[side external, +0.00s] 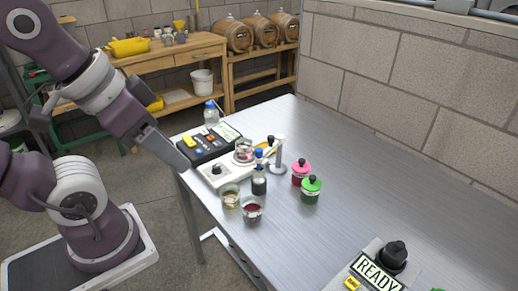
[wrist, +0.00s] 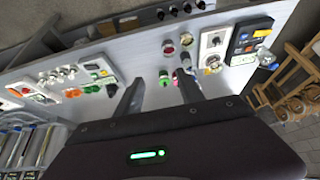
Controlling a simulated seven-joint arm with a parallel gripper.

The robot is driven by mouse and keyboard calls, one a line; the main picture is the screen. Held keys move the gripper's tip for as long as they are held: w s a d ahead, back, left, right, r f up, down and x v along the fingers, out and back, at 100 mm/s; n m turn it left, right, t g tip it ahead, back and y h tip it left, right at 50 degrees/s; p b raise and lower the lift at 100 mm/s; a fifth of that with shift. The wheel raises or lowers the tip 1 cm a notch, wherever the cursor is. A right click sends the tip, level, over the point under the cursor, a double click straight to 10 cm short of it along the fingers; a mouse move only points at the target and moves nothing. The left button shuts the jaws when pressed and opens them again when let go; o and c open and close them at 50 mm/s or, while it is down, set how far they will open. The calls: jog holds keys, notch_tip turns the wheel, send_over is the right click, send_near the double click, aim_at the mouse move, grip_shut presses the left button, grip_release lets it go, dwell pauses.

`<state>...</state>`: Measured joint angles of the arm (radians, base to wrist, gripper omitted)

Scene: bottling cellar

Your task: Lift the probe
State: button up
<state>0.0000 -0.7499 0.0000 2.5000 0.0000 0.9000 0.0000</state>
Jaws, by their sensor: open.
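A blue-topped piece that looks like the probe (side external: 258,154) stands upright in or just behind a small dark bottle (side external: 259,182), beside the white stirrer (side external: 217,174). A white arm on a round-based stand (side external: 279,165) is close to it; I cannot tell whether they touch. A clear beaker (side external: 244,153) sits on the stirrer. My gripper (side external: 183,162) is open and empty, above the table's left edge, left of the stirrer and apart from the probe. In the wrist view, its two fingers (wrist: 157,77) point toward the table, with small bottles visible between and beyond them.
A dark meter (side external: 208,144) stands behind the stirrer. Pink-capped (side external: 300,174) and green-capped (side external: 311,190) bottles stand right of the probe. Two small cups (side external: 230,197) (side external: 252,211) are in front. A READY display (side external: 377,274) sits nearer.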

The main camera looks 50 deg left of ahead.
jog(key=w+a+r+n+g, duration=0.1)
jog(key=w+r+g, duration=0.1)
jog(key=w, duration=0.5)
jog(key=n+g, duration=0.4)
send_over(259, 149)
notch_tip(259, 149, down, 12)
jog(key=shift+s+d+r, duration=0.1)
notch_tip(259, 149, down, 7)
jog(key=shift+r, duration=0.15)
jog(key=shift+f, duration=0.3)
grip_shut()
jog(key=shift+r, duration=0.1)
